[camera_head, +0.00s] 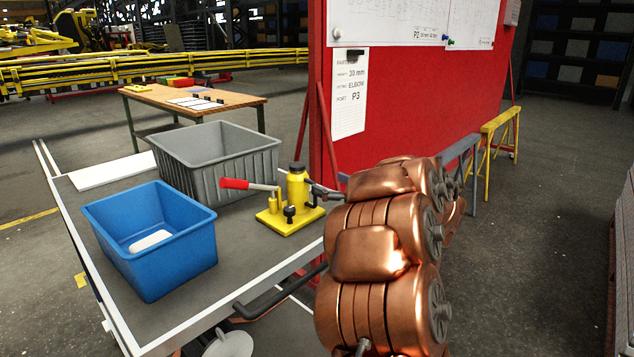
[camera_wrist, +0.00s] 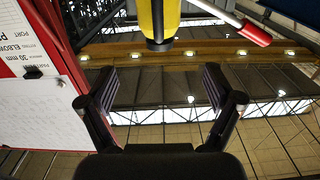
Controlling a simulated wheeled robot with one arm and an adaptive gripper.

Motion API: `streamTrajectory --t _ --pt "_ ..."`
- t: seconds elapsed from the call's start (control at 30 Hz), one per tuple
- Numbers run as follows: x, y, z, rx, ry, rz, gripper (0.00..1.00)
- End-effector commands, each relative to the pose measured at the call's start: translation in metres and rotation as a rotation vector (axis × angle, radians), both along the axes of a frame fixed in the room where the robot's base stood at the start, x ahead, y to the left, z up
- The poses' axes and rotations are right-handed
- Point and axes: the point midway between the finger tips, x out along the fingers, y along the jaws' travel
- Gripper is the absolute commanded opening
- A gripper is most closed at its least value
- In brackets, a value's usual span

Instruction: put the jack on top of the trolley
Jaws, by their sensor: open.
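The yellow jack (camera_head: 291,208) has a black cap and a red-ended lever. It stands upright on its square base on the grey, white-edged top of the trolley (camera_head: 185,318), near the right edge. My gripper (camera_head: 328,193) is just right of the jack, mostly hidden behind my copper arm. In the wrist view my gripper (camera_wrist: 162,85) is open, with nothing between its two dark fingers. The jack's yellow body (camera_wrist: 158,18) shows upside down at the top of that view, beyond the fingertips. Its red grip shows at the right.
A blue bin (camera_head: 150,240) with a white item inside and a grey crate (camera_head: 215,160) stand left of the jack. A red board (camera_head: 420,100) rises close behind my gripper. A yellow trestle (camera_head: 500,130) and a wooden table (camera_head: 190,100) stand farther back.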

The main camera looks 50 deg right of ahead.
Motion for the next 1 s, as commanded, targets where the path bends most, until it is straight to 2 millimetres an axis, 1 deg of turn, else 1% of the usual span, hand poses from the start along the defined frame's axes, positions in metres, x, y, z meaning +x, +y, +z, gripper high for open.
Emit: streamTrajectory --t 0.1,0.2,0.47,0.57,0.67,0.8,0.87,1.0 --pt "-0.01 0.0 -0.001 0.0 0.001 -0.002 0.91" --pt "-0.014 0.0 -0.001 0.0 0.001 -0.001 0.91" --pt "-0.014 0.0 0.0 -0.001 0.002 -0.002 0.91" --pt "-0.007 0.0 0.002 -0.019 0.01 -0.023 0.91" --pt "0.006 -0.003 0.008 -0.06 0.035 -0.084 0.91" --pt "0.026 -0.006 0.019 -0.133 0.093 -0.22 0.91" --pt "0.031 -0.006 0.022 -0.156 0.123 -0.283 0.91" --pt "0.038 0.0 0.03 -0.189 0.195 -0.413 0.91"
